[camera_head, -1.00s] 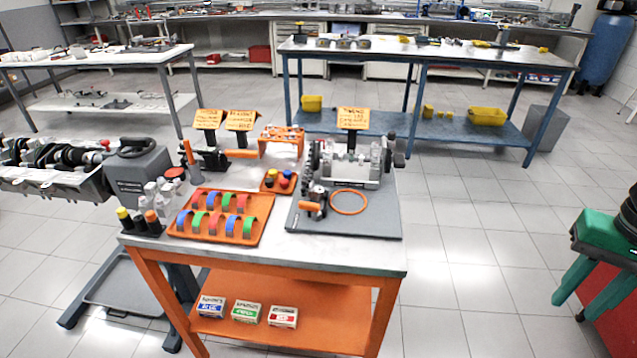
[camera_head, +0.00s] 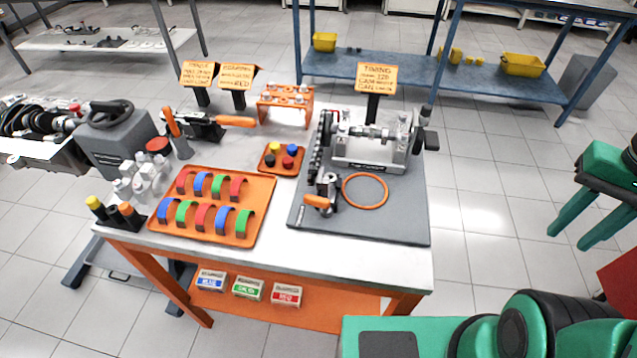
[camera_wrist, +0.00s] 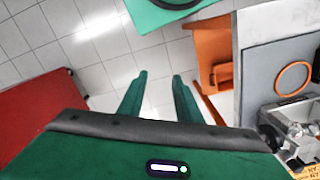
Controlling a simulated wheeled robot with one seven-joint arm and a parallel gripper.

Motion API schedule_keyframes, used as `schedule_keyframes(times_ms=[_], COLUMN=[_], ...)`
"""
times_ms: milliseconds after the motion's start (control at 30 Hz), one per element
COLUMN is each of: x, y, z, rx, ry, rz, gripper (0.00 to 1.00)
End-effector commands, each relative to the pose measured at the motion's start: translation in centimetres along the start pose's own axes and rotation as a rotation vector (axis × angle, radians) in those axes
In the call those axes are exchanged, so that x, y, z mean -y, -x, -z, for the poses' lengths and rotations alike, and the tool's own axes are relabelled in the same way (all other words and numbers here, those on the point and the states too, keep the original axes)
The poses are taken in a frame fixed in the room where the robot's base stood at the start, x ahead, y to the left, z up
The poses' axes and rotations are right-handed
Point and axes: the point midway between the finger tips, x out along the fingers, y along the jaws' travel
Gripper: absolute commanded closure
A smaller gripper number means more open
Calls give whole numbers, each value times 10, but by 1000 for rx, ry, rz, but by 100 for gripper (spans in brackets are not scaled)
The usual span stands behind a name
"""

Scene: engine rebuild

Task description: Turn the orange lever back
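An orange lever (camera_head: 318,201) sticks out leftward from a small dark metal fixture (camera_head: 329,188) at the front left of the grey mat. A second orange lever (camera_head: 235,121) lies roughly level on a dark clamp (camera_head: 196,125) farther back left. My gripper (camera_head: 570,238) is at the right, off the table and well apart from both levers. The wrist view shows its two green fingers (camera_wrist: 160,76) spread with only floor between them. I cannot make out either lever clearly in the wrist view.
An orange ring (camera_head: 365,190) lies on the grey mat (camera_head: 400,222), before a crankshaft stand (camera_head: 369,146). An orange tray (camera_head: 212,236) of coloured bearing shells is left. Signs (camera_head: 376,78) stand behind. A red cabinet (camera_wrist: 38,112) is near my gripper.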

Motion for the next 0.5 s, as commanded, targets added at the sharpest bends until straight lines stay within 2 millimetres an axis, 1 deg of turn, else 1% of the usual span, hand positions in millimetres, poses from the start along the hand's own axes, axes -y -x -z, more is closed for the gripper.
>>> schedule_keyframes(times_ms=[100,167,200,233,267,367,467,500], x=[0,0,-3,-2,0,20,55,74], y=[0,0,5,6,8,13,22,26], z=[0,0,-8,-8,-6,6,21,27], rx=[0,0,-10,-13,-14,-17,-22,-25], ry=[0,0,4,6,9,24,51,62], rz=[0,0,5,6,4,-6,-17,-21], gripper=[69,54,45,38,38,38,38,38])
